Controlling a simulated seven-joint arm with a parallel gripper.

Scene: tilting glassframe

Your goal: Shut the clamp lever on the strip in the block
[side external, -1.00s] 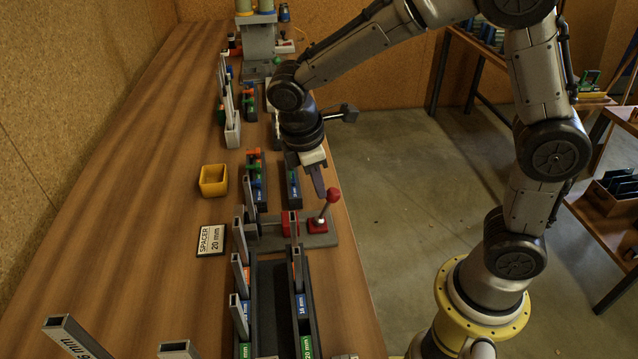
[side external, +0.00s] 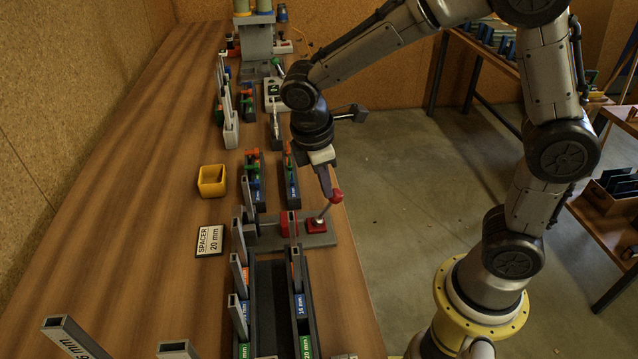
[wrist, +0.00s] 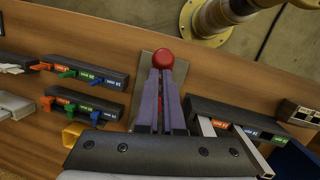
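The clamp lever (side external: 326,211) has a red ball knob (side external: 337,195) on a grey shaft that leans up and right from a red base (side external: 316,226). This base sits on the grey block's plate (side external: 322,240) near the table's front edge. A red jaw piece (side external: 288,223) stands left of it; the strip cannot be made out clearly. My gripper (side external: 328,194) points down with its fingertips right beside the knob, on its left. In the wrist view the knob (wrist: 163,58) shows just past the purple fingertips (wrist: 161,74). I cannot tell whether they touch it or whether they are fully shut.
Racks with grey bars (side external: 310,318) stand nearer the camera. Racks with coloured clips (side external: 252,178) lie farther along the table. A yellow bin (side external: 212,181) and a "SPACER 20 mm" sign (side external: 210,241) lie to the left, with bare table around them.

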